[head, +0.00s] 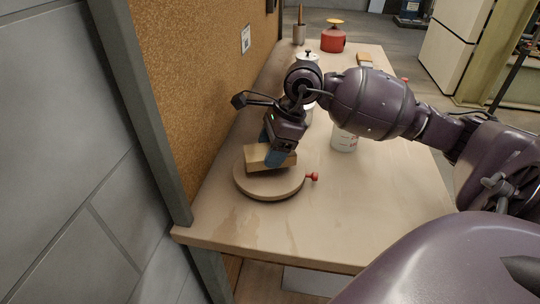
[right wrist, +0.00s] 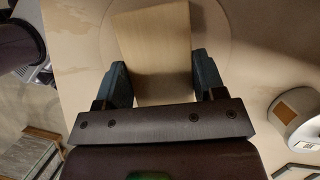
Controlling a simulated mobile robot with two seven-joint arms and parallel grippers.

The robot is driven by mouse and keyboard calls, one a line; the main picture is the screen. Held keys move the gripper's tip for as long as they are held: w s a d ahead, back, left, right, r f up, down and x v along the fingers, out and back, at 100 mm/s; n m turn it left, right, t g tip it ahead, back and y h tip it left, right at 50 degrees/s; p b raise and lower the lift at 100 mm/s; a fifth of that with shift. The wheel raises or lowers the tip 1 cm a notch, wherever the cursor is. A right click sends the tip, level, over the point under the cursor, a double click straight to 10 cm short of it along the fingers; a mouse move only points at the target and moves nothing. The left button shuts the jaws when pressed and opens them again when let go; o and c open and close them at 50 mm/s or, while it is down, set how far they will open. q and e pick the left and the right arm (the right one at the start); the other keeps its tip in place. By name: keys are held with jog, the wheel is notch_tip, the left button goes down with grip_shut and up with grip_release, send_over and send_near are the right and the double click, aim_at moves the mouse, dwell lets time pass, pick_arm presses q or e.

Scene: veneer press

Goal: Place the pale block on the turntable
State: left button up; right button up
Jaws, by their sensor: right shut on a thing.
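The pale block (head: 257,155) is at the turntable, in the middle of the head view. The turntable (head: 268,188) is a round pale wooden disc on the bench, with a red knob (head: 314,177) at its right side. My right gripper (head: 275,157) points down over the disc and is shut on the block. In the right wrist view the block (right wrist: 157,45) lies between the two blue-grey fingers (right wrist: 160,82), with the turntable's round outline (right wrist: 215,28) behind it. I cannot tell whether the block touches the disc. My left gripper is not in view.
The bench (head: 330,220) has free room at its front and right. A white container (head: 344,140) stands right of my gripper, and a lidded white pot (head: 307,57) behind it. A red canister (head: 333,40) is at the far end. A cork wall (head: 190,80) borders the left.

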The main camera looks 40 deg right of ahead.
jog(key=shift+f, duration=1.1)
jog(key=shift+f, duration=0.15)
jog(key=o, duration=1)
